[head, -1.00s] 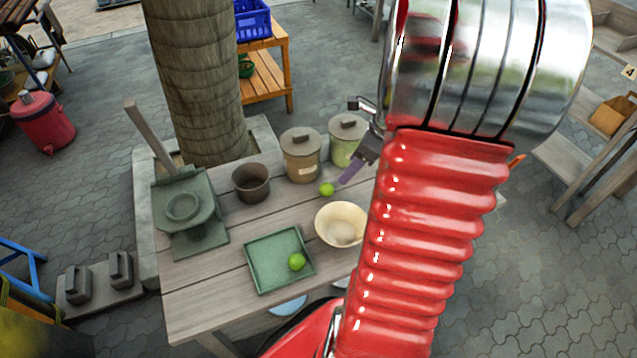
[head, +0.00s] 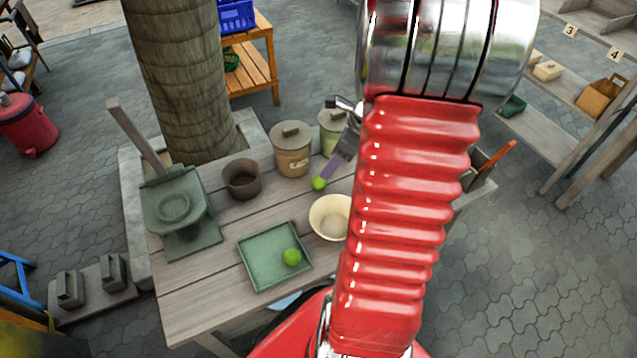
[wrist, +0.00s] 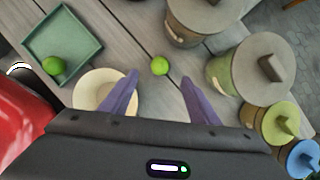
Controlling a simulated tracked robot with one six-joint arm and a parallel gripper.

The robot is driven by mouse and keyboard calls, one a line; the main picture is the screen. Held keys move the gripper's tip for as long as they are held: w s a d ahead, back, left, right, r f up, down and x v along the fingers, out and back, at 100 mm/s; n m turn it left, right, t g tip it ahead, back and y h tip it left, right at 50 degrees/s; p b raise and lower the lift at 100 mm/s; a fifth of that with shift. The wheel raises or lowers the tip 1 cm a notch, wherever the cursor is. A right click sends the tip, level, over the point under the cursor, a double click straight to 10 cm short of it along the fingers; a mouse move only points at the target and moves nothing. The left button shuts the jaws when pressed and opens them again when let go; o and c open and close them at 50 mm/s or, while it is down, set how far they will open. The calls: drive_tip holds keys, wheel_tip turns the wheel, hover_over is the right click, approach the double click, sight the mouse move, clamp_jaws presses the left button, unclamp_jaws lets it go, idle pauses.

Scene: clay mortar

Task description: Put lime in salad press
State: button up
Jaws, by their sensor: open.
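One lime (head: 319,184) lies on the wooden table between the cream bowl and the lidded pots; it also shows in the wrist view (wrist: 160,66), just beyond and between my fingertips. A second lime (head: 292,257) sits in the green square tray (head: 262,284). The grey-green press (head: 180,218), with a long raised handle and a round cup, stands at the table's left end. My gripper (wrist: 160,88) is open, its purple fingers apart with nothing between them. In the head view, one purple finger is close to the first lime; my red arm hides the rest.
A cream bowl (head: 325,222) stands beside my gripper, its rim near one finger in the wrist view. A brown open pot (head: 242,190) and lidded pots (head: 291,160) line the back. A thick trunk (head: 182,80) rises behind the table. Bare planks lie between press and tray.

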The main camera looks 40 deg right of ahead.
sight(319, 178)
drive_tip(key=shift+x, duration=2.6)
drive_tip(key=shift+x, duration=2.6)
drive_tip(key=shift+w, duration=0.1)
drive_tip(key=shift+r, duration=0.1)
drive_tip(key=c, duration=1.2)
